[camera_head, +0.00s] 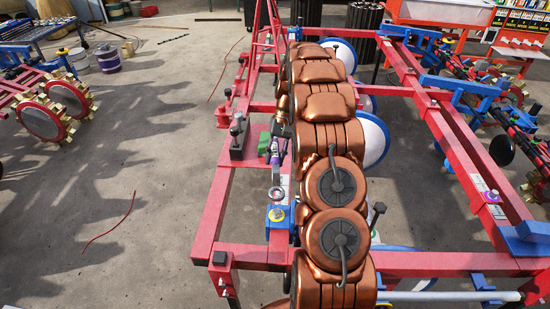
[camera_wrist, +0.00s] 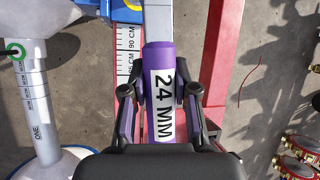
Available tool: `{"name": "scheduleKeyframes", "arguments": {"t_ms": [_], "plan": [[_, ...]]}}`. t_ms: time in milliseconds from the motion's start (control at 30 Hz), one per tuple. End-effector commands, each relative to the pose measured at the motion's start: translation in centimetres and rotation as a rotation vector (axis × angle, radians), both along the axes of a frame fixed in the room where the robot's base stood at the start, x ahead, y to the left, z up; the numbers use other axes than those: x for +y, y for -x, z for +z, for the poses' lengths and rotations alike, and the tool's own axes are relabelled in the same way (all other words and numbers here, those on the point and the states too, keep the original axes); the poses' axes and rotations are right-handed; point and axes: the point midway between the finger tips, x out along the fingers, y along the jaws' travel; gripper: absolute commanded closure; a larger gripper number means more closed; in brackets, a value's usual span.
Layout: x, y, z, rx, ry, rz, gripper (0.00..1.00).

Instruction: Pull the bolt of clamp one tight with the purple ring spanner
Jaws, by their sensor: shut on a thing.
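The purple ring spanner (camera_wrist: 160,58) is in my gripper (camera_wrist: 160,91) in the wrist view, its handle labelled 24 MM between the two fingers. Its grey shaft runs up out of that picture. In the head view the spanner's ring (camera_head: 276,193) shows left of my copper arm, just above a blue clamp (camera_head: 279,216) with a pale bolt head (camera_head: 277,214). The ring looks apart from that bolt head; its height over the clamp is unclear. My arm largely hides my gripper there. A leg marked ONE (camera_wrist: 38,115) stands at left in the wrist view.
The clamp sits on a red beam (camera_head: 213,205) carrying a white centimetre scale (camera_wrist: 124,50). A dark block with a knob (camera_head: 238,140) and a green block (camera_head: 264,143) are farther along. Another bolt with a purple washer (camera_head: 491,196) is at right.

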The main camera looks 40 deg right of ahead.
Motion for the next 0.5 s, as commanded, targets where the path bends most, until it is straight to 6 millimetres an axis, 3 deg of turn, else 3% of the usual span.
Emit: {"name": "scheduleKeyframes", "arguments": {"t_ms": [167,500], "plan": [[0.1,0.0,0.0,0.002,-0.002,0.0,1.0],[0.1,0.0,-3.1,0.004,-0.004,0.001,1.0]]}}
